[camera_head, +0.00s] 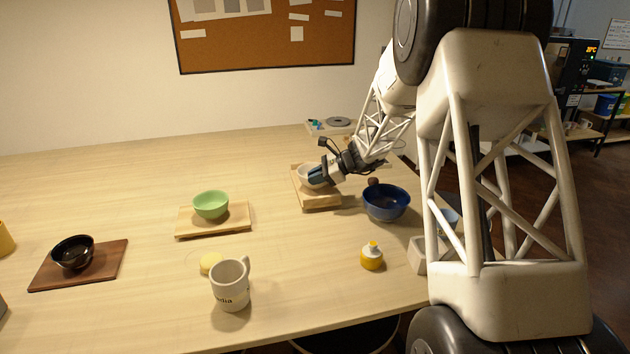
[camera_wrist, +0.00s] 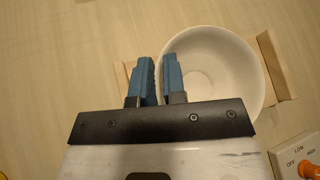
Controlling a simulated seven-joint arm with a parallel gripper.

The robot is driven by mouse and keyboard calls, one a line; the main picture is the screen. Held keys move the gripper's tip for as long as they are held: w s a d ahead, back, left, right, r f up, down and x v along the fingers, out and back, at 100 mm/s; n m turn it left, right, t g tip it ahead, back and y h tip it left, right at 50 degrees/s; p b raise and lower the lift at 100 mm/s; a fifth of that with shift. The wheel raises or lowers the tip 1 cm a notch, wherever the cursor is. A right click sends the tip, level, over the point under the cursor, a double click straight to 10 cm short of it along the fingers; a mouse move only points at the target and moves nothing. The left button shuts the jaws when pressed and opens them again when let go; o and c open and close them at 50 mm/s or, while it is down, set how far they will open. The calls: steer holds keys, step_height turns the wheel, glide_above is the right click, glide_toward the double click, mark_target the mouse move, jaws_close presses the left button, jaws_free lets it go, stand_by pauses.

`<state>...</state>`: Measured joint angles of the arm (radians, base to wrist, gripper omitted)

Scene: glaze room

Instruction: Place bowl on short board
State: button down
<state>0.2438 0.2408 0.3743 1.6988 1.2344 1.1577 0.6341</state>
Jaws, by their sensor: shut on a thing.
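A white bowl (camera_head: 308,176) is at the light wooden board (camera_head: 318,201) near the right side of the table. My gripper (camera_head: 318,176) is shut on the bowl's rim. In the wrist view, the blue fingers (camera_wrist: 159,80) straddle the left rim of the white bowl (camera_wrist: 222,70), and parts of the board (camera_wrist: 270,66) show on both sides behind it. The bowl looks upright. Whether its base touches the board cannot be told. A green bowl (camera_head: 211,204) sits on another light board (camera_head: 232,224), and a black bowl (camera_head: 72,252) on a dark brown board (camera_head: 108,262).
A dark blue bowl (camera_head: 386,203) stands close to the right of my gripper. A yellow bottle (camera_head: 371,257), a white mug (camera_head: 231,285) and a yellow sponge-like piece (camera_head: 210,263) are nearer the front. A dial panel (camera_wrist: 298,158) shows in the wrist view. The back left is clear.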

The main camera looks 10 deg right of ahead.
steer(key=shift+f, duration=0.5)
steer(key=c, duration=1.2)
jaws_free()
steer(key=shift+f, duration=0.1)
steer(key=shift+o, duration=0.2)
steer(key=v, duration=1.2)
